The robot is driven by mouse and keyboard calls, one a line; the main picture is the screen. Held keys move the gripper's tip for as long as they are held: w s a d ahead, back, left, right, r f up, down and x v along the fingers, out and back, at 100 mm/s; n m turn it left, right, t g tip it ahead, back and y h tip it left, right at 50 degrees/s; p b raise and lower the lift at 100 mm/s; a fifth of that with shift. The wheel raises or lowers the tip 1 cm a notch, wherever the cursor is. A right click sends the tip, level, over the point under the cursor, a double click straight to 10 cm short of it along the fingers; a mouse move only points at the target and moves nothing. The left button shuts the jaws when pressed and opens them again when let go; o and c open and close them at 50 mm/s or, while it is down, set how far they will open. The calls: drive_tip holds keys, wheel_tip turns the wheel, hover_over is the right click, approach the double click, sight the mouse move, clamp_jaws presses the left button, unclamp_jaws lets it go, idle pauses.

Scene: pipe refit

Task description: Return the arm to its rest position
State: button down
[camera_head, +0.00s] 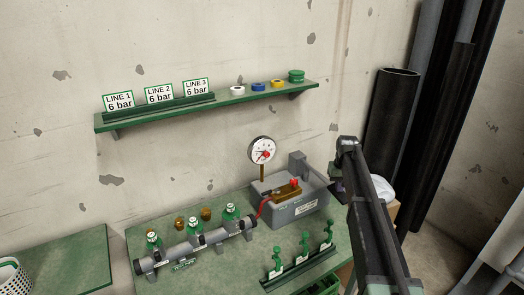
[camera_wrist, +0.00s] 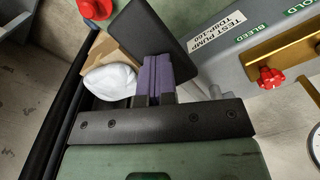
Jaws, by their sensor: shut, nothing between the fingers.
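My arm (camera_head: 376,220) rises from the lower right of the head view and bends down at its top. My gripper (camera_head: 339,186) hangs just right of the grey test pump box (camera_head: 312,202) and is partly hidden by my arm. In the wrist view, the purple finger pads of my gripper (camera_wrist: 157,73) meet with nothing between them. The labelled side of the pump box (camera_wrist: 232,68) is to their right, and a red knob (camera_wrist: 271,79) shows on it. Whether the gripper touches the box cannot be told.
A pressure gauge (camera_head: 262,150) stands behind the box. A grey manifold (camera_head: 198,243) with green-capped fittings and a rack of green tools (camera_head: 300,268) share the bench. A wall shelf (camera_head: 225,98) holds line signs and tape rolls. Black pipes (camera_head: 390,120) stand right; a white bundle (camera_wrist: 109,82) lies beside the gripper.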

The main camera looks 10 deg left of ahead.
wheel_tip(320, 180, up, 8)
drive_tip(key=p, duration=0.6)
wheel_tip(320, 180, down, 10)
drive_tip(key=b, duration=0.9)
wheel_tip(320, 180, up, 9)
drive_tip(key=p, duration=0.8)
drive_tip(key=shift+r+p, duration=0.1)
drive_tip(key=shift+p, duration=0.25)
wheel_tip(320, 180, down, 9)
drive_tip(key=b, duration=0.9)
drive_tip(key=shift+r+p, duration=4.5)
